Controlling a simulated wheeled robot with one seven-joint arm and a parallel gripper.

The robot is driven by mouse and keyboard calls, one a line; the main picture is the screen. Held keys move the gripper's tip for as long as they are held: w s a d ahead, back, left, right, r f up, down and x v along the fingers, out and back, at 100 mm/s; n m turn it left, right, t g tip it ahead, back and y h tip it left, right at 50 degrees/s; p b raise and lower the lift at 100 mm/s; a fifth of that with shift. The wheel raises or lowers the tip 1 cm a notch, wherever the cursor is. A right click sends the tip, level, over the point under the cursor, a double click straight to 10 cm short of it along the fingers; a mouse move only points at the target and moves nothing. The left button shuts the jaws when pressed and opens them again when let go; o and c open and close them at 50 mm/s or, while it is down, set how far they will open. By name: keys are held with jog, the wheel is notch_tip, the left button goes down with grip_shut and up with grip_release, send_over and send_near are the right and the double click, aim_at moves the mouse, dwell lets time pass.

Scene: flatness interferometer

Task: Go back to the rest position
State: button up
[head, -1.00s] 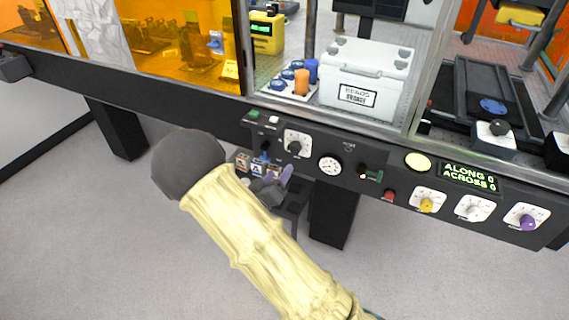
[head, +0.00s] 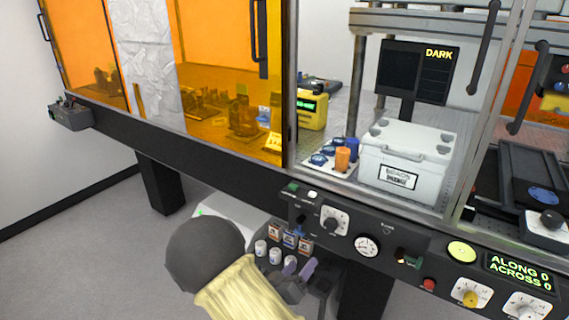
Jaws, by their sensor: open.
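My gripper (head: 297,270) is in the lower middle of the head view, in front of the black control panel (head: 375,233). Its fingers are purple-grey and stand apart. Nothing shows between them. My pale yellow arm with a dark grey rounded joint comes up from the bottom and hides part of the shelf and floor. White knobs or cups (head: 268,252) and small boxes with pictures (head: 290,240) sit just behind the gripper, below the panel. Whether the gripper touches them I cannot tell.
The bench edge with a gauge (head: 367,245), a red button (head: 429,285) and dials runs across, close to my arm. Behind glass are a white box (head: 407,162), orange and blue pieces, and a screen reading DARK (head: 418,72). Grey floor (head: 100,260) is free at left.

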jog(key=s+d+r+m+g+y, duration=0.1)
jog(key=s+d+r+g+y, duration=0.1)
jog(key=s+d+g+y, duration=0.5)
jog(key=s+d+r+g+y, duration=0.25)
jog(key=s+g, duration=0.25)
jog(key=s, duration=0.3)
jog(key=w+p+v, duration=0.1)
jog(key=p+v, duration=0.7)
jog(key=w+d+r+p+v, duration=0.1)
jog(key=w+p+v, duration=0.1)
jog(key=p+v, duration=0.6)
jog(key=shift+w+y+p, duration=0.2)
jog(key=shift+y+p, duration=0.15)
jog(key=shift+p, duration=0.1)
jog(key=shift+d, duration=0.15)
